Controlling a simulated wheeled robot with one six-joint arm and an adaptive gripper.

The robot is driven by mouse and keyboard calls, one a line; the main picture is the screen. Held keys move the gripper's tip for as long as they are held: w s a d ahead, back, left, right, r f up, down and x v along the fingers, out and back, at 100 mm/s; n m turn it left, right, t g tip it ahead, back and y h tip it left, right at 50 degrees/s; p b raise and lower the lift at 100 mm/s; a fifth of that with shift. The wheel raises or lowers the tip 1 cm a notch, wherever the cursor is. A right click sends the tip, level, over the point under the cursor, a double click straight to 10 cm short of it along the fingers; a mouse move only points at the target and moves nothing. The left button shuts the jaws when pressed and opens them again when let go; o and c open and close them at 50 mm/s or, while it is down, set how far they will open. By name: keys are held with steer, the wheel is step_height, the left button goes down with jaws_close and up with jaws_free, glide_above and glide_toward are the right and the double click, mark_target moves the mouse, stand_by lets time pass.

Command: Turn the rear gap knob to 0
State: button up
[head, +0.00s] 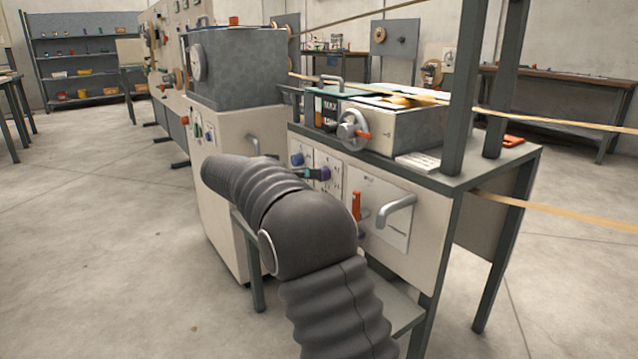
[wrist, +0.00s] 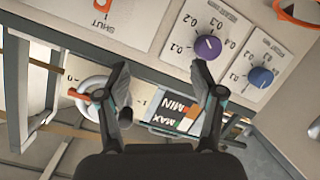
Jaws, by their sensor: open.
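A purple knob (wrist: 208,47) and a blue knob (wrist: 261,77) sit on white dial plates on the front panel. The plates show upside down in the wrist view, with numbers such as 0.1 to 0.4 around the purple knob. Their small titles are too blurred to tell which knob is the rear gap one. The head view shows the blue knob (head: 297,159) left of the purple knob (head: 325,174). My gripper (wrist: 160,72) is open and empty; its right fingertip is close to the purple knob in the picture, and contact is unclear. The pointer settings are unclear.
A handwheel (head: 353,130) with an orange grip and a MIN/MAX gauge (wrist: 180,108) are above the panel. An orange lever (head: 356,206) and a grey handle (head: 395,211) lie right of the knobs. A grey-topped cabinet (head: 236,70) stands left. The floor in front is clear.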

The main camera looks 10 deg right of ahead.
mark_target(323, 174)
steer(key=w+a+f+m+t+h+b, duration=0.2)
steer(key=w+a+f+m+h, duration=0.1)
steer(key=w+a+f, duration=0.3)
steer(key=shift+n, duration=0.3)
steer(key=x, duration=0.9)
steer(key=r+x, duration=0.1)
steer(key=x, duration=0.3)
steer(key=shift+w+d, duration=0.25)
steer(key=shift+w, duration=0.05)
steer(key=c, duration=1.1)
